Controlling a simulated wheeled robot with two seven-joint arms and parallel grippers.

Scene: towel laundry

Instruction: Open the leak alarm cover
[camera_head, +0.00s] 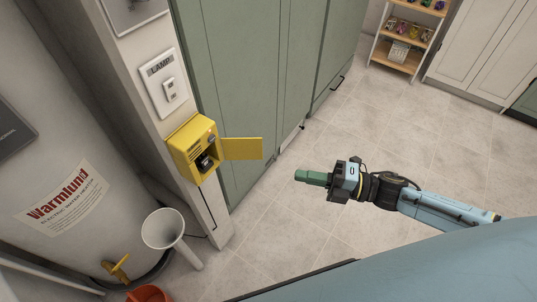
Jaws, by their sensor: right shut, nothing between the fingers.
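The leak alarm (197,147) is a yellow box fixed low on a narrow white wall post, left of the picture's middle. Its yellow cover (242,148) stands swung out to the right, and the dark inside of the box with a black part shows. My right gripper (300,176) comes in from the right on a blue arm. Its green fingers are shut and empty, pointing left. It is to the right of and below the cover in the picture, apart from it. My left gripper is not in view.
A white tank labelled Warmlund (62,203) stands at the left. A white funnel (163,230) and an orange bucket (149,294) are below. A lamp switch (168,88) sits above the alarm. Green cabinets (240,75) stand behind the cover. The tiled floor is clear around my right gripper.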

